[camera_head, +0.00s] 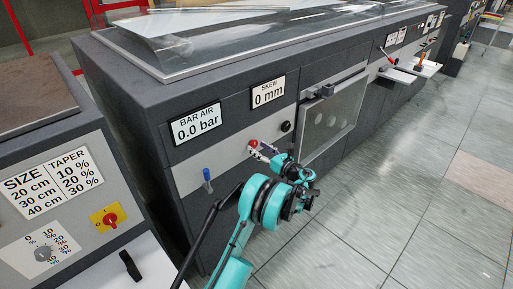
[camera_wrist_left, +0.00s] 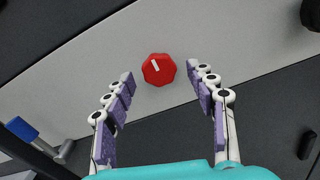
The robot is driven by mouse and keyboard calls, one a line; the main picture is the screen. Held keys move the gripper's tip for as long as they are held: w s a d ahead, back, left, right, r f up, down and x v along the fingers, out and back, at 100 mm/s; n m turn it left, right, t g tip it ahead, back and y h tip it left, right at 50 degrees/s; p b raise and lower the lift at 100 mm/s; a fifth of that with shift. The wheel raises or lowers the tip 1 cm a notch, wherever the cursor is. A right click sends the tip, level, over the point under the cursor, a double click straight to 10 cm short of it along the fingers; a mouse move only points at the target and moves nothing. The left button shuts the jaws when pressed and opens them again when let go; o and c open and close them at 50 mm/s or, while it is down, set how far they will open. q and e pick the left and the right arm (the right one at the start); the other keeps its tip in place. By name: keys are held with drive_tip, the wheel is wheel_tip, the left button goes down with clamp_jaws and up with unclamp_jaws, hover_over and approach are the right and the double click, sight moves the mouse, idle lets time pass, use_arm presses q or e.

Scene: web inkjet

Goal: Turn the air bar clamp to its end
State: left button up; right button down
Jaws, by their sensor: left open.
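A red knob (camera_head: 253,143) with a white pointer mark sits on the light grey strip of the machine front, below and between the BAR AIR and SKEW displays. In the left wrist view the red knob (camera_wrist_left: 159,69) lies between the fingertips, its mark tilted slightly left of upright. My left gripper (camera_head: 265,153) is open in front of it, with purple finger pads on either side and gaps to the knob. A blue-handled lever (camera_head: 207,175) is on the same strip to the left, also in the left wrist view (camera_wrist_left: 22,128). No label names the clamp. My right gripper is out of view.
The BAR AIR display (camera_head: 196,124) reads 0.0 bar and the SKEW display (camera_head: 268,92) reads 0 mm. A black knob (camera_head: 286,126) is right of the red one. A windowed door (camera_head: 330,118) stands farther right. The floor aisle (camera_head: 400,190) is clear.

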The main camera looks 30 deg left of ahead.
use_arm(q)
drive_tip(key=v, duration=1)
drive_tip(key=shift+d, duration=0.15)
drive_tip(key=shift+s, duration=0.1)
